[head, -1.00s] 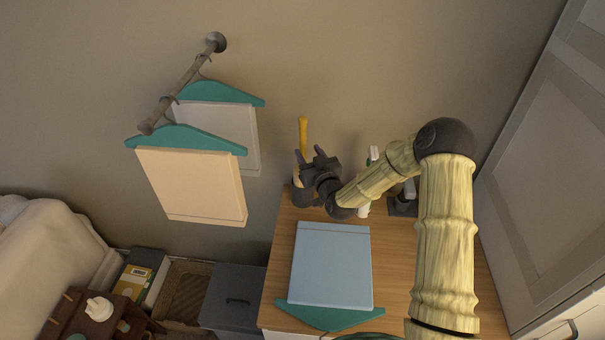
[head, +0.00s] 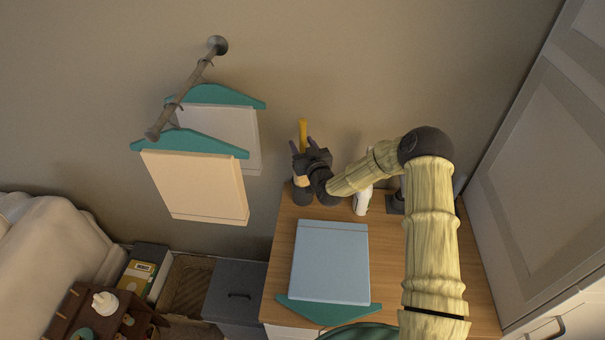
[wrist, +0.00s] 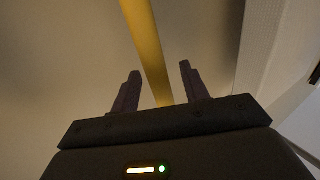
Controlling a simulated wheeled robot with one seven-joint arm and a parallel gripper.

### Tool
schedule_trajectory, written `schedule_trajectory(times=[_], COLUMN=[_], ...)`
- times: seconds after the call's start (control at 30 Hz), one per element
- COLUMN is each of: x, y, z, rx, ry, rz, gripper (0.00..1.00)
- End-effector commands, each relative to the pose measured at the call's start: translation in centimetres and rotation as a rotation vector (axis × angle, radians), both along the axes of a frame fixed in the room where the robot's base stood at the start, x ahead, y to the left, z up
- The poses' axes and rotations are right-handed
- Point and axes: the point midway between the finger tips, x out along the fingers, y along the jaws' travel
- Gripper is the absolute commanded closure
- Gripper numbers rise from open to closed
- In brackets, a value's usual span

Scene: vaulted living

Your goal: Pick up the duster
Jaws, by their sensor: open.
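The duster's yellow handle (head: 303,130) stands upright from a dark cup-like holder (head: 302,197) at the back left of the wooden top. Its lower part is partly hidden by my gripper. My gripper (head: 302,146) is open, with one finger on each side of the handle in the head view. In the wrist view the yellow handle (wrist: 146,45) runs down between the two spread fingers of my gripper (wrist: 159,70). I cannot tell whether it lies fully between the fingers or just beyond them.
A white bottle (head: 362,200) stands right of my gripper, under my arm. A folded blue garment (head: 330,262) with a teal hanger lies on the wooden top (head: 281,262). Garments (head: 195,185) hang from a wall rail at left. A tall pale cabinet (head: 545,170) borders the right.

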Motion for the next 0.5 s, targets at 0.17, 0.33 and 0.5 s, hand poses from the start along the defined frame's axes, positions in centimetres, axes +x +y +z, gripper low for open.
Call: schedule_trajectory(times=[0.17, 0.33, 0.5], x=[-0.02, -0.03, -0.04], y=[0.0, 0.01, 0.01], z=[-0.02, -0.02, -0.01], rx=[0.0, 0.0, 0.0], ry=[0.0, 0.0, 0.0], rz=[0.0, 0.0, 0.0], gripper=[0.55, 0.55, 0.8])
